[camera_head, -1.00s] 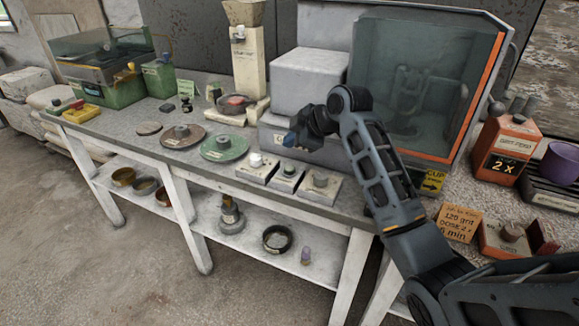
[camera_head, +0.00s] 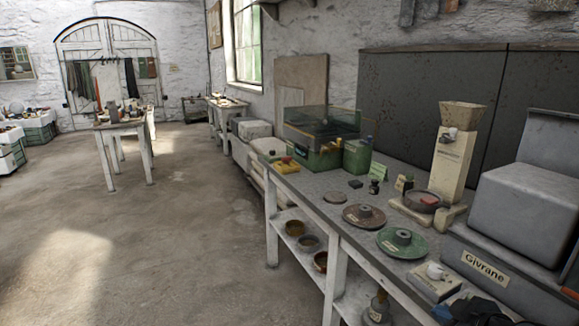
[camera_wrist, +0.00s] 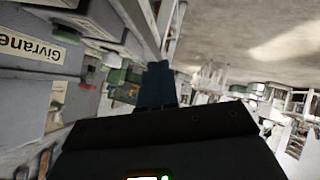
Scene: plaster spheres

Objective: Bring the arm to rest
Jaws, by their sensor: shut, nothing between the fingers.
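My gripper (camera_wrist: 158,70) shows in the wrist view as dark blue fingers pressed together, with nothing between them. In the head view a dark part of my arm's end (camera_head: 478,310) just enters at the bottom right, by the bench's front edge. Most of my arm lies outside that view. The grey machine labelled Givrane (camera_head: 530,215) stands close to it on the right. That label also shows upside down at the left of the wrist view (camera_wrist: 38,40).
The grey workbench (camera_head: 300,190) holds a green plate (camera_head: 402,243), a brown plate (camera_head: 364,216), a cream hopper machine (camera_head: 452,165) and a green glass-topped case (camera_head: 320,150). A small switch box (camera_head: 435,282) sits near the arm. Open floor (camera_head: 170,240) lies left, with a table (camera_head: 120,125) farther off.

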